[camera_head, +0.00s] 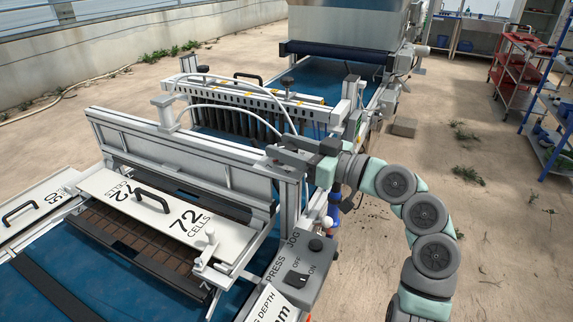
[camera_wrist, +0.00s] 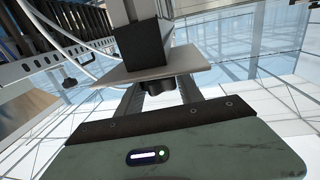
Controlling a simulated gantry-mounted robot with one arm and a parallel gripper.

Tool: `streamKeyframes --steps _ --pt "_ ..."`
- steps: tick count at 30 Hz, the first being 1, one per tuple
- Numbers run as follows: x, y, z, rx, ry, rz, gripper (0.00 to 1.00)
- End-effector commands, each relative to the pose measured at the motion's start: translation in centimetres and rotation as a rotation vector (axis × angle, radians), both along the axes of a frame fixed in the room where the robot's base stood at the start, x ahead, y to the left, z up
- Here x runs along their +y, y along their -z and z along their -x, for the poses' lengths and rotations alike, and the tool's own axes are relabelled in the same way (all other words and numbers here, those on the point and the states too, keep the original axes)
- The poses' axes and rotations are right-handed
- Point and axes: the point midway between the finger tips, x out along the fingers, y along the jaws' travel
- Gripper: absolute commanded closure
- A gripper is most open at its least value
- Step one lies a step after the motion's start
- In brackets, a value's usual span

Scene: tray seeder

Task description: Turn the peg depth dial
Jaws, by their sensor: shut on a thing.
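A dark round knob (camera_wrist: 157,87), which I take to be the peg depth dial, sits under a light flat plate (camera_wrist: 150,65) in the wrist view. My gripper (camera_wrist: 160,93) has one finger on each side of it and is shut on it. In the head view my gripper (camera_head: 283,149) reaches left from the arm to the top of the upright post at the right end of the seeder's long white beam. The knob is hidden there by the fingers. How far the dial is turned cannot be read.
A grey control box (camera_head: 300,277) with a switch and JOG button stands below the gripper. A sign ending in "DEPTH" (camera_head: 268,303) is cut off at the bottom edge. A row of dark pegs (camera_head: 238,117) hangs behind the beam. White hoses (camera_head: 235,82) arch nearby.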

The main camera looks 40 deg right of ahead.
Motion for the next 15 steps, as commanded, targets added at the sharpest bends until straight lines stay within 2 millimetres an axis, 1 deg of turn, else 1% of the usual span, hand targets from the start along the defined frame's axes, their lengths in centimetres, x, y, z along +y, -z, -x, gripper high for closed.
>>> streamKeyframes --steps 1,6,15 --pt "-0.12 0.34 -0.01 -0.001 -0.028 -0.001 0.97" --pt "-0.1 0.29 -0.04 0.003 -0.119 -0.003 0.97" --pt "-0.07 0.05 -0.08 0.001 -0.219 -0.002 0.97"
